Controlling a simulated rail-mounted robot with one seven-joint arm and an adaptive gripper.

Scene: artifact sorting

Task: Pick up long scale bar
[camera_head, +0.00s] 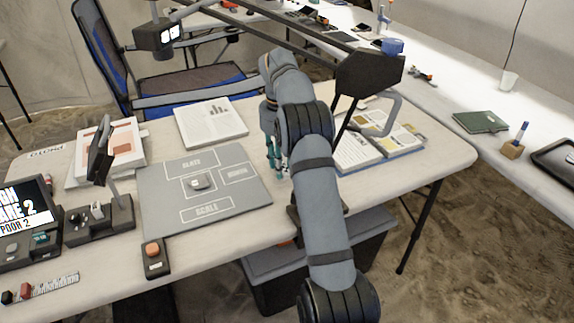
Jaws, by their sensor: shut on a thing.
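My gripper (274,163) is low over the table, just right of the grey sorting mat (158,213). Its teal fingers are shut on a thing. A small pale piece (285,173) shows at the fingertips, but my arm hides most of this spot, so I cannot tell whether it is the long scale bar. The mat has outlined zones, one labelled SCALE, and a small grey object (199,182) in the middle zone.
An open book (366,150) lies right of my arm. A small box with an orange button (153,258) and a dark device with a screen (30,215) stand at left. A dark lamp arm (370,75) hangs above.

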